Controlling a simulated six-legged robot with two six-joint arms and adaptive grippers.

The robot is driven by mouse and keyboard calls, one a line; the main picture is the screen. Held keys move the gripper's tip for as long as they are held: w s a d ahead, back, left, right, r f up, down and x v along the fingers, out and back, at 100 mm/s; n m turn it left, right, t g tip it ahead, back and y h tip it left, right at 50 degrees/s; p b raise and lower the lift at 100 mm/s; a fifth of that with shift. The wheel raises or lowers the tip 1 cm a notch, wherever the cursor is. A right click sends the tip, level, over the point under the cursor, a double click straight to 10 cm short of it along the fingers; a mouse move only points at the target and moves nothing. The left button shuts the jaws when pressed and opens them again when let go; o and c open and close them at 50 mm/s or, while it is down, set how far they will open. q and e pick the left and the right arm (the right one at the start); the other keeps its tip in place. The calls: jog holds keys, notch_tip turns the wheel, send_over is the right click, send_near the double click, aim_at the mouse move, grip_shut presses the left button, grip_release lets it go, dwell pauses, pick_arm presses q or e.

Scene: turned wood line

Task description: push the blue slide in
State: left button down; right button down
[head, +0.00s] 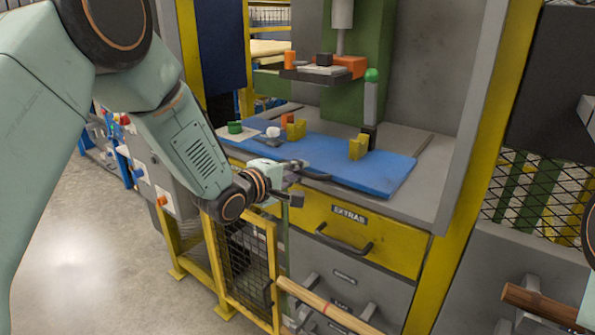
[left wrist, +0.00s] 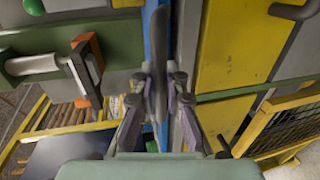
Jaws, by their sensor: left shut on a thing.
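The blue slide (head: 385,180) is a flat blue board lying on the grey bed of the machine, its front edge along the bed's front. A dark handle (head: 318,176) sits on its front edge. My left gripper (head: 296,180) is at this front edge, shut on the handle. In the left wrist view, the fingers (left wrist: 159,88) close on either side of the dark handle (left wrist: 157,50). The fingers hide part of the handle. My right gripper is not in view.
Yellow blocks (head: 357,147) stand on the slide and a green-knobbed lever (head: 371,95) rises behind. Below is a yellow drawer marked EXTRAS (head: 350,230) with its own handle. A yellow mesh guard (head: 250,262) stands at lower left. Open floor lies left.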

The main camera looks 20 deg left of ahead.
aim_at(327, 154)
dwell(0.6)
pick_arm(q)
jog(key=shift+w+d, duration=0.15)
jog(key=shift+w, duration=0.15)
jog(key=x, duration=0.3)
jog(key=r+p+x, duration=0.1)
jog(key=x, duration=0.2)
jog(key=shift+w+r, duration=0.15)
jog(key=shift+w, duration=0.25)
jog(key=shift+w+d+r+p, duration=0.1)
jog(key=shift+w+d+p, duration=0.3)
jog(key=shift+w, duration=0.4)
jog(key=shift+w+d, duration=0.15)
jog(key=shift+w, duration=0.15)
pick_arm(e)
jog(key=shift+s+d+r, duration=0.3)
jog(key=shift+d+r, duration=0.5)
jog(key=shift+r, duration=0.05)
pick_arm(q)
jog(key=c, duration=1.4)
grip_release()
jog(key=shift+s, duration=0.15)
